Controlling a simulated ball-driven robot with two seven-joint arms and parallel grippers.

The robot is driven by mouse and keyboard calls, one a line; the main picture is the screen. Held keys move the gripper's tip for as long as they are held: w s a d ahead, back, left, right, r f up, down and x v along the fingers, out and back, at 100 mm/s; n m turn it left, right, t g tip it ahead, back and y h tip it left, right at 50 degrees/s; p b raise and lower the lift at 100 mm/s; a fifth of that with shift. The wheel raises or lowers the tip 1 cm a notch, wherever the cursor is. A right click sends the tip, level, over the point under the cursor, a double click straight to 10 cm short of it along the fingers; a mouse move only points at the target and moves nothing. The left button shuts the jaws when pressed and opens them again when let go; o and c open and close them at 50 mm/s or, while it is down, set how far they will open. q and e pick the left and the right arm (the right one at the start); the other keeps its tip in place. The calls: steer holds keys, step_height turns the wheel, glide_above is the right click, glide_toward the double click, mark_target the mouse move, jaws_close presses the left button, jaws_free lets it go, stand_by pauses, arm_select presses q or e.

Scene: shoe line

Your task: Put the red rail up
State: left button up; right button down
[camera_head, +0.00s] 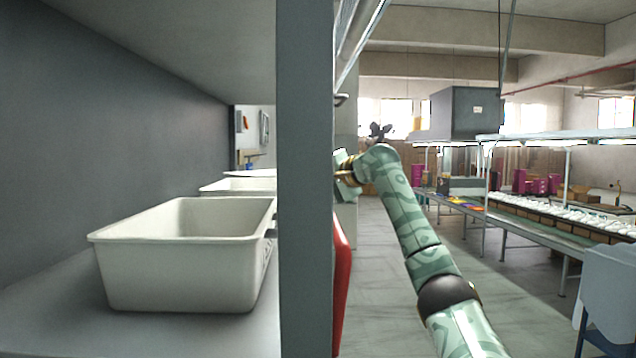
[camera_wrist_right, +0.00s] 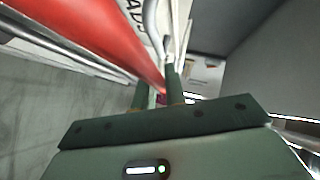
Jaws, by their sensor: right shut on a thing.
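The red rail (camera_head: 341,280) shows in the head view as a red strip just right of the grey upright, partly hidden behind it. In the right wrist view the red rail (camera_wrist_right: 90,32) runs from the upper left down to the fingers, its end narrowing there. My right gripper (camera_head: 346,178) is beside the upright, above the visible red strip. Its fingers (camera_wrist_right: 157,92) are close together, with a bit of red between them; the grip is small and partly hidden. My left gripper is in neither view.
A white bin (camera_head: 180,280) stands on the grey shelf left of the upright (camera_head: 304,180), with more bins behind. A curved grey bar (camera_wrist_right: 152,30) is close to my right fingers. Open floor (camera_head: 385,300) lies right of the upright; a shoe line (camera_head: 550,235) stands farther right.

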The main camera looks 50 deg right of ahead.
steer(key=shift+w+f, duration=0.1)
steer(key=shift+f, duration=0.1)
steer(key=c, duration=1.5)
jaws_free()
steer(key=shift+o, duration=0.2)
steer(key=shift+r, duration=0.1)
steer(key=b+v, duration=0.4)
steer(key=v, duration=1.2)
